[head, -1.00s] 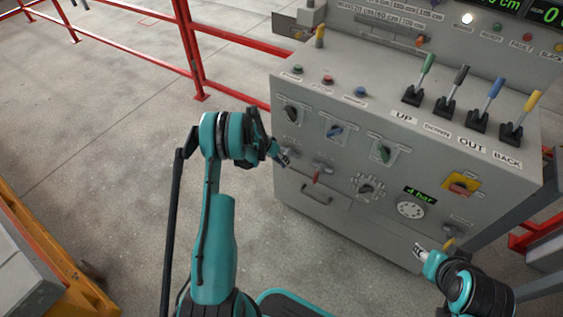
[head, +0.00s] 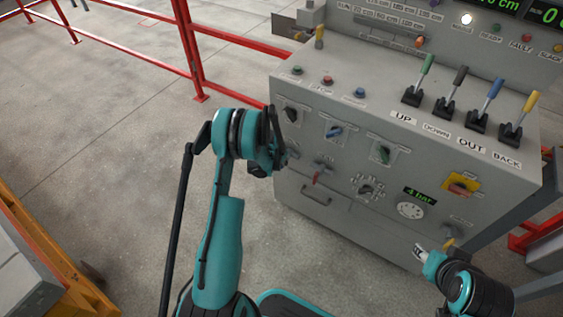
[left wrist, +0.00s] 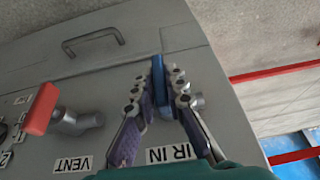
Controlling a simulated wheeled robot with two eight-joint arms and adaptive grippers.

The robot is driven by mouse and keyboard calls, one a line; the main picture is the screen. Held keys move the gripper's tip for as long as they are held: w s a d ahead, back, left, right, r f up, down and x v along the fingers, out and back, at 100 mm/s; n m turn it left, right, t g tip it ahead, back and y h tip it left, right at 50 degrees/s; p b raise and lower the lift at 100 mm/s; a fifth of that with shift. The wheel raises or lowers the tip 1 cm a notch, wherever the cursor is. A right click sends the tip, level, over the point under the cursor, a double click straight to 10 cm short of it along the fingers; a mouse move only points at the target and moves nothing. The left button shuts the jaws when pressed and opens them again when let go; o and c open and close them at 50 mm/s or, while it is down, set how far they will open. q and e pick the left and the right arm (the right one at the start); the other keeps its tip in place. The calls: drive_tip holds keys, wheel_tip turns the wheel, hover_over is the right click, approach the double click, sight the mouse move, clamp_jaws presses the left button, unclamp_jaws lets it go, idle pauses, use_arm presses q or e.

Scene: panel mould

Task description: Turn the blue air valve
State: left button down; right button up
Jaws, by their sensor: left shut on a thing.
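The blue air valve handle (left wrist: 158,68) is a flat blue lever on a grey pipe fitting beside the partly covered "AIR IN" label. It stands between the fingertips of my left gripper (left wrist: 158,88), which are shut on it. In the head view my left gripper (head: 280,156) is at the lower left of the panel's front face, and the blue handle is hidden there. My right gripper (head: 421,253) is in front of the panel's lower right, away from the valve. Its fingers are too small to judge.
The red vent handle (left wrist: 42,108) stands close beside the valve. The grey control panel (head: 335,222) carries a drawer handle (head: 316,197), knobs above and coloured levers on top. A red railing (head: 190,50) stands behind.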

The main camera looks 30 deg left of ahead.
use_arm(q)
drive_tip(key=c, duration=1.6)
unclamp_jaws()
drive_tip(key=shift+o, duration=0.2)
drive_tip(key=v, duration=1.2)
